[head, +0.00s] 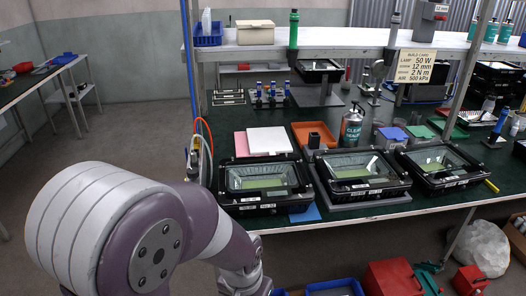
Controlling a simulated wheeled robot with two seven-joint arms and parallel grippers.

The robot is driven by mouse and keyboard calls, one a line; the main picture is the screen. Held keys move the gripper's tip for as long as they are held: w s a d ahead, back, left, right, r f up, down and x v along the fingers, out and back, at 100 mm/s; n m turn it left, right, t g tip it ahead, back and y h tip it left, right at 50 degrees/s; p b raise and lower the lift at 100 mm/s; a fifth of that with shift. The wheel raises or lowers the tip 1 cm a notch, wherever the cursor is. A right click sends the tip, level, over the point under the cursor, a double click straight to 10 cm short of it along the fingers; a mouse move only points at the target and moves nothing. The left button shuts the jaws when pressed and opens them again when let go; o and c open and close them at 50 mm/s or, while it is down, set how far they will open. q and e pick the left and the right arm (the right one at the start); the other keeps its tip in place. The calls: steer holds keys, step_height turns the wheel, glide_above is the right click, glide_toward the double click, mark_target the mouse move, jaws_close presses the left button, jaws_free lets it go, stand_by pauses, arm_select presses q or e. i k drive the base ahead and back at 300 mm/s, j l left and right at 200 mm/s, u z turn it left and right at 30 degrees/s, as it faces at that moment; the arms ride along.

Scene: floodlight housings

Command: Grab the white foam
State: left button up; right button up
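The white foam (269,140) appears as a flat, square white slab on the dark green bench top, behind the leftmost floodlight housing (264,184). A pink slab (241,146) lies against its left side and is partly hidden by it. My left arm comes in from the lower left and bends down at the bottom edge, in front of the bench and well short of the foam. Its gripper is below the picture. My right arm and gripper do not show.
Two more floodlight housings (360,172) (439,163) line the bench front. A shelf (350,38) hangs above. Orange and blue hoses (205,132) run by the left post.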

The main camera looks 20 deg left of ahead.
mark_target(271, 140)
steer(key=j+z, duration=0.1)
steer(key=z, duration=0.85)
steer(key=k+j+z, duration=0.1)
steer(key=z, duration=0.9)
steer(key=k+z, duration=0.1)
steer(key=z, duration=0.4)
steer(key=k+j, duration=0.4)
steer(key=j, duration=0.2)
steer(key=k+j, duration=0.4)
steer(key=j, duration=0.2)
steer(key=k+j, duration=0.4)
steer(key=j, duration=0.2)
steer(key=k+j+z, duration=0.1)
steer(key=k+j, duration=0.3)
steer(key=j, duration=0.15)
steer(key=k+j, duration=0.45)
steer(key=j, duration=1.15)
